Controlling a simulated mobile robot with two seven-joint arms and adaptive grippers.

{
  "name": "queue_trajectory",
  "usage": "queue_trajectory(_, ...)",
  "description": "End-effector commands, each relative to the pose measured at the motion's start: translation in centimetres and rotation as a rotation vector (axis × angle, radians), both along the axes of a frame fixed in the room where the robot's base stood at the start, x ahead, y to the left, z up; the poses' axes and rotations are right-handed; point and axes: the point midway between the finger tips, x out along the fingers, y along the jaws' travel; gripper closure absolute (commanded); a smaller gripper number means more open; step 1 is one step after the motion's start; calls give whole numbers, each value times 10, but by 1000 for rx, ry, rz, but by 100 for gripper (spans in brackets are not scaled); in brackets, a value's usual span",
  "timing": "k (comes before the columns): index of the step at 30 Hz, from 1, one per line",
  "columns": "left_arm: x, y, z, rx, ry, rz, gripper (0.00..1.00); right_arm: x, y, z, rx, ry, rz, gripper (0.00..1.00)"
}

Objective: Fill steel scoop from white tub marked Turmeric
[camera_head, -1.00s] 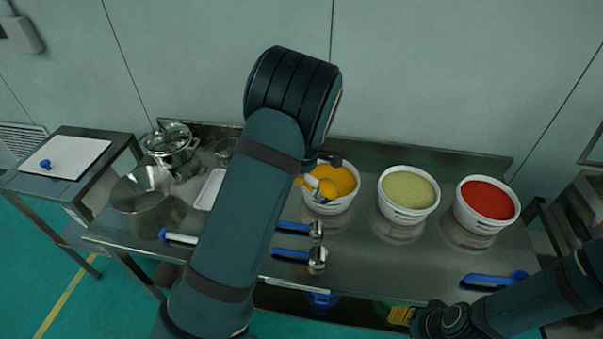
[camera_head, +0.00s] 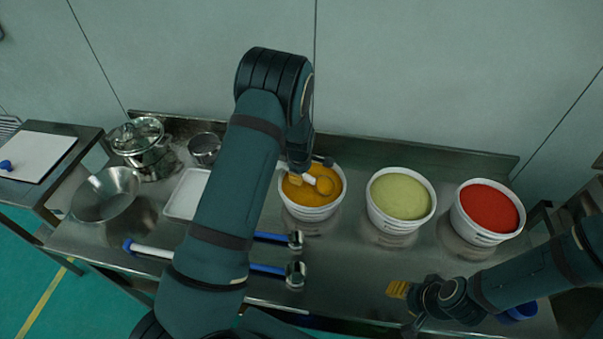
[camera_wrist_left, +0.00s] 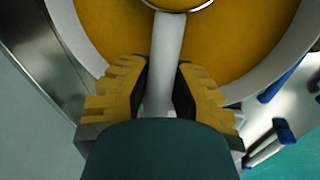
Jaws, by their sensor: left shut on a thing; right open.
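The white tub of orange-yellow powder (camera_head: 312,212) stands at the left of three tubs; no marking on it is readable. It also fills the upper part of the left wrist view (camera_wrist_left: 72,32). My left gripper (camera_wrist_left: 160,78) is shut on the scoop's pale handle (camera_wrist_left: 168,45), also seen over the tub in the head view (camera_head: 309,180). The scoop's round bowl (camera_head: 324,186) is at the powder, towards the tub's right side. Orange shows inside its rim; how full it is I cannot tell. My right gripper (camera_head: 398,289) is open and empty near the front edge.
A tub of pale green powder (camera_head: 390,222) and one of red powder (camera_head: 478,231) stand to the right. Bare steel shows before the tubs.

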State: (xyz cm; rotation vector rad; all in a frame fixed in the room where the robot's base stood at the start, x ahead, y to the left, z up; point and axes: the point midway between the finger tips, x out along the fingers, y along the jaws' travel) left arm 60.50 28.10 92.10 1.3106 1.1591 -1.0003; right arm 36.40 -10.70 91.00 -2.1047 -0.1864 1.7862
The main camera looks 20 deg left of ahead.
Motion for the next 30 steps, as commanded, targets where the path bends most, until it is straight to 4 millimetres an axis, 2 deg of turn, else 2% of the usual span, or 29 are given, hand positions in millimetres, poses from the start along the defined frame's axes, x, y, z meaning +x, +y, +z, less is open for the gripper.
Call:
queue_trajectory(7,-1,14,11,-154,-20,9,100,0,1,-12,-1,0,0,53)
queue_trajectory(18,-2,22,35,-347,-44,6,100,1,2,-32,-5,0,-1,53)
queue_trajectory(30,-3,24,49,-447,-54,0,100,1,2,-39,-7,0,-1,53)
